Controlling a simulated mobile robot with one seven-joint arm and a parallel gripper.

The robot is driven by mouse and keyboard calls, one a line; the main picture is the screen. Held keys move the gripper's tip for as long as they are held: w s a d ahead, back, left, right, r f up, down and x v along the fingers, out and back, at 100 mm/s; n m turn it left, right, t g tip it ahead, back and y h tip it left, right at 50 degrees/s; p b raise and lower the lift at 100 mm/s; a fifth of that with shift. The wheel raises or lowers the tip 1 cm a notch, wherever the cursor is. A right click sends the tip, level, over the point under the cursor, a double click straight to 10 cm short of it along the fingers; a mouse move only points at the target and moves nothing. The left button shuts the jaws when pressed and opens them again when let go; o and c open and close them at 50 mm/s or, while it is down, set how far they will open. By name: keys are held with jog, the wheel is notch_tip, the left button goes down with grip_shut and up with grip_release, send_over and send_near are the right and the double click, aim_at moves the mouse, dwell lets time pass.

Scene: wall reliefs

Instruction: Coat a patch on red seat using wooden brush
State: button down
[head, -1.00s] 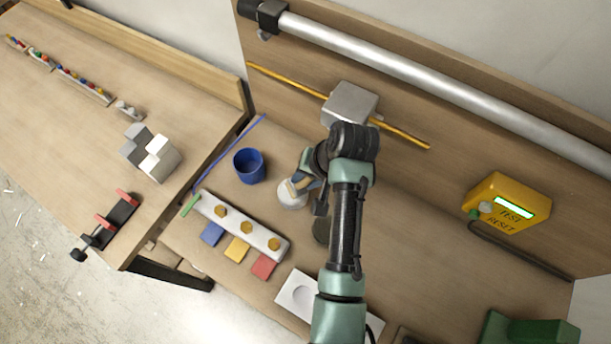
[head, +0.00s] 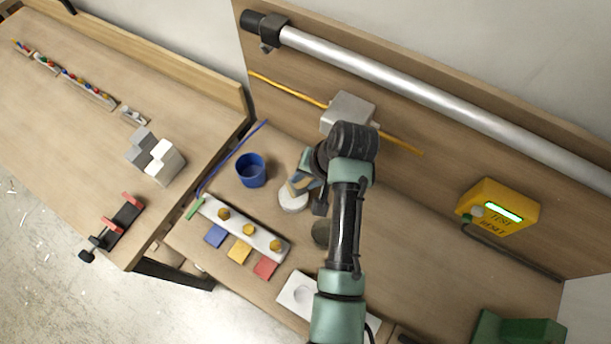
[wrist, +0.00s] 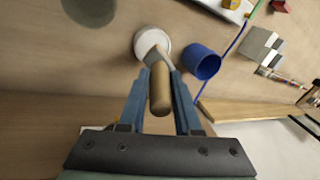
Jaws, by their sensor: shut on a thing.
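My gripper (wrist: 158,74) is shut on the wooden handle of the brush (wrist: 160,92), which stands out between its blue fingers in the wrist view. The brush head reaches over the round white pot (wrist: 146,40), but whether it touches the contents I cannot tell. In the head view my gripper (head: 304,180) is at the white pot (head: 291,200), partly covering it. The red seat (head: 265,267) is a flat red square at the front of the bench, beside the yellow square (head: 239,251) and blue square (head: 215,235). Its surface looks plain red.
A blue cup (head: 250,172) stands left of the pot. A white bar with yellow knobs (head: 265,241) lies between pot and squares. A dark disc (head: 321,233) and white plate (head: 290,303) lie nearby.

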jog(key=shift+r+p, duration=1.85)
jog(key=shift+r, duration=0.25)
jog(key=shift+f, duration=0.1)
